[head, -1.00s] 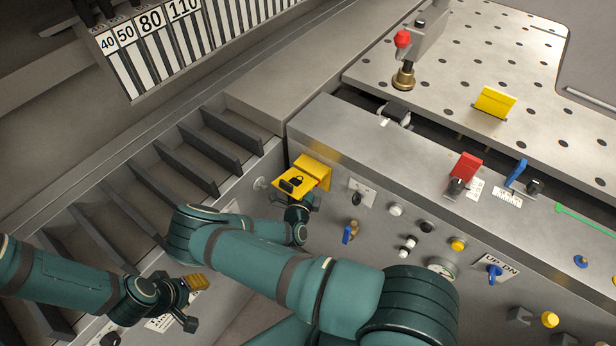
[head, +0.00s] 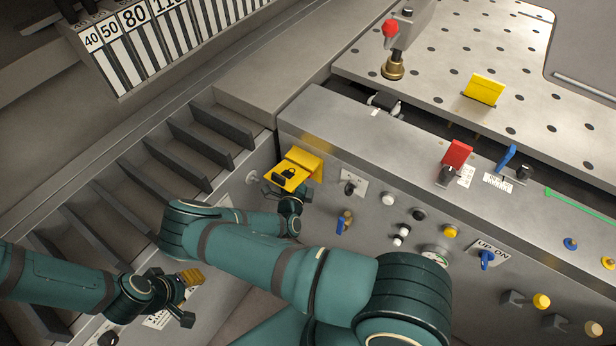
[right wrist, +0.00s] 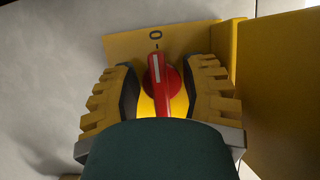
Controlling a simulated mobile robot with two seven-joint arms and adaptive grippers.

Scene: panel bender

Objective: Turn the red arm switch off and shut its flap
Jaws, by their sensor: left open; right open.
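The red arm switch (right wrist: 163,88) shows in the right wrist view on a yellow plate. The white line on its knob points up at the 0 mark. My right gripper (right wrist: 166,92) is open, one finger on each side of the switch; I cannot tell whether either touches it. In the head view the yellow flap (head: 287,177), with a padlock sign, sticks out from its yellow housing, raised. My right gripper (head: 291,203) is just below the flap, hiding the switch there. My left gripper (head: 188,297) is open and empty at lower left.
The front panel carries several knobs and buttons right of the flap, including a blue-handled key (head: 344,221) and a black switch (head: 350,188). Slanted dark ribs (head: 180,150) lie to the left.

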